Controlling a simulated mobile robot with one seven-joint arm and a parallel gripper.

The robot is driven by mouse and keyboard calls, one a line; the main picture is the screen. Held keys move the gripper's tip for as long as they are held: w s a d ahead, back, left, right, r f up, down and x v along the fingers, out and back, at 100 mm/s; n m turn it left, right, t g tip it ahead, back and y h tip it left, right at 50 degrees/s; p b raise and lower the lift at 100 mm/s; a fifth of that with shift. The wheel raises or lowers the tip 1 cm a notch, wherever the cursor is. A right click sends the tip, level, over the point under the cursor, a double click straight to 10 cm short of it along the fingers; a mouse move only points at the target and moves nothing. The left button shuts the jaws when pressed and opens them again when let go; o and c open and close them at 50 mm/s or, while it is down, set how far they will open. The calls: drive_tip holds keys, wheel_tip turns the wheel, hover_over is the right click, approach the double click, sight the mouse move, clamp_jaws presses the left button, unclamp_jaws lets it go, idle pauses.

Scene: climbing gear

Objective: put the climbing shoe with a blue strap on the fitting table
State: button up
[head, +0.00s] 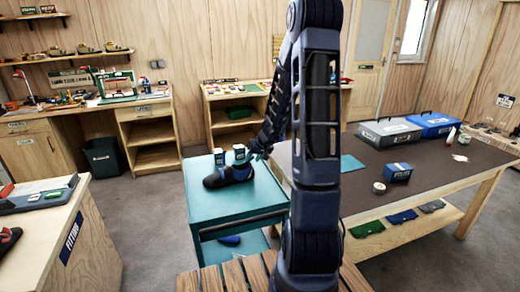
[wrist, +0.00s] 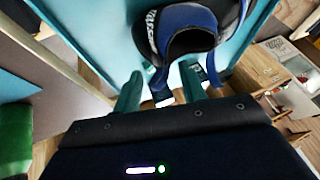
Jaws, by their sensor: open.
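A dark climbing shoe with blue parts (head: 228,176) lies on top of a teal cart (head: 262,202) in the head view. In the wrist view, the shoe's blue and black opening (wrist: 190,38) shows just beyond the fingers. My gripper (head: 238,156) is above the shoe's right part, its fingers partly hidden. In the wrist view, my gripper (wrist: 160,82) is open, with pale tabs near the fingertips; I cannot tell whether it touches the shoe. The fitting table (head: 100,235), with a dark blue label, stands at the lower left.
A tray (head: 38,196) and part of a red and black shoe (head: 8,240) rest on the fitting table. A large dark-topped table (head: 430,170) with boxes stands at right, close to the cart. A strip of grey floor (head: 150,220) separates the cart from the fitting table.

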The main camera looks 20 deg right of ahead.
drive_tip(key=v, duration=1)
drive_tip(key=s+a+r+h, duration=0.1)
drive_tip(key=s+a+r, duration=0.2)
drive_tip(key=s+r, duration=0.4)
drive_tip(key=s+a+r+g, duration=0.1)
drive_tip(key=s+a+r, duration=0.3)
drive_tip(key=s+r, duration=0.4)
drive_tip(key=s, duration=0.7)
drive_tip(key=shift+a+r+h, duration=0.2)
drive_tip(key=shift+a+h, duration=0.05)
drive_tip(key=shift+h, duration=0.15)
drive_tip(key=shift+m+h, duration=0.3)
drive_tip(key=shift+h, duration=0.5)
drive_tip(key=s, duration=0.2)
drive_tip(key=s+d+r, duration=0.1)
drive_tip(key=s, duration=0.4)
drive_tip(key=shift+s+d+r, duration=0.25)
drive_tip(key=shift+s+r, duration=0.05)
drive_tip(key=shift+s, duration=0.1)
drive_tip(key=shift+c, duration=0.2)
drive_tip(key=shift+s+d, duration=0.1)
drive_tip(key=shift+s, duration=0.1)
drive_tip(key=shift+c, duration=1.3)
drive_tip(key=shift+w, duration=0.1)
